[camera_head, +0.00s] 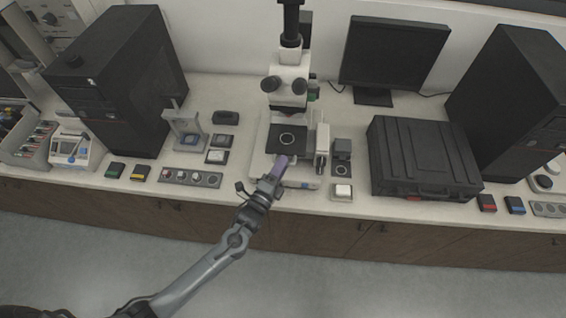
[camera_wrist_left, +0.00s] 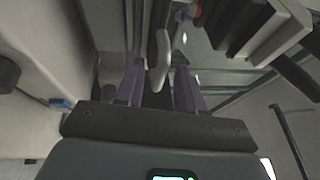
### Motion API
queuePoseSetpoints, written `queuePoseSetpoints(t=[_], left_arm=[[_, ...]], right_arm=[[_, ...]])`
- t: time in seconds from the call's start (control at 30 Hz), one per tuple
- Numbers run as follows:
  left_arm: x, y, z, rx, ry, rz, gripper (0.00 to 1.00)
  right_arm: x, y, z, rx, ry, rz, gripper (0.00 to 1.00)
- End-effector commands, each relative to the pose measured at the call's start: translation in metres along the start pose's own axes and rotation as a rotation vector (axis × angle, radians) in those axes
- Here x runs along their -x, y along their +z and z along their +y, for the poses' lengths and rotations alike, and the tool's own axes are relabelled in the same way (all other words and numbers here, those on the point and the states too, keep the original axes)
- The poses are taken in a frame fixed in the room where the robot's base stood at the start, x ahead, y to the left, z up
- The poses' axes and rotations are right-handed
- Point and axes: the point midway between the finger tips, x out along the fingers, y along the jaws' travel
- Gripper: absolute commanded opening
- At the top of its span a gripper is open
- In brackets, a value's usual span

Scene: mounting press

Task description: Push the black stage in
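The black stage (camera_head: 288,139), a flat dark plate with a bright ring at its centre, sits on the white microscope (camera_head: 287,92) at the middle of the bench. My left gripper (camera_head: 280,162), with purple fingers, reaches over the microscope base from the front. Its tips are just in front of the stage; I cannot tell whether they touch it. In the left wrist view the two fingers (camera_wrist_left: 159,88) stand apart, with a pale rounded part (camera_wrist_left: 159,50) showing between or beyond them. Dark layered plates (camera_wrist_left: 240,28) show at the upper right. My right gripper is not in view.
A small press (camera_head: 186,128) with a blue piece stands left of the microscope. A white block (camera_head: 322,143) and a dark box (camera_head: 341,149) are close on its right. A black case (camera_head: 424,158) lies further right. Small boxes line the bench's front edge.

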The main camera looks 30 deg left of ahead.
Motion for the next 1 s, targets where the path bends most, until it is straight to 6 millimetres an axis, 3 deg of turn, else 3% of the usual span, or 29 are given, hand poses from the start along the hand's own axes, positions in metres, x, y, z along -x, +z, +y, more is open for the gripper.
queuePoseSetpoints(t=[0.3,0.5,0.7,1.0], left_arm=[[0.055,0.0,0.001,0.0,0.001,0.001,0.38],[0.082,0.0,0.001,0.0,0.0,0.001,0.38],[0.093,0.0,-0.001,0.0,-0.002,0.0,0.38],[0.094,0.0,-0.001,0.0,-0.002,0.0,0.38]], right_arm=[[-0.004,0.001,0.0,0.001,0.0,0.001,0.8],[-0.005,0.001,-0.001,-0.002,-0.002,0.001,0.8],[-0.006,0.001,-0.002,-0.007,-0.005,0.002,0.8],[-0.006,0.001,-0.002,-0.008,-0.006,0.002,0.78]])
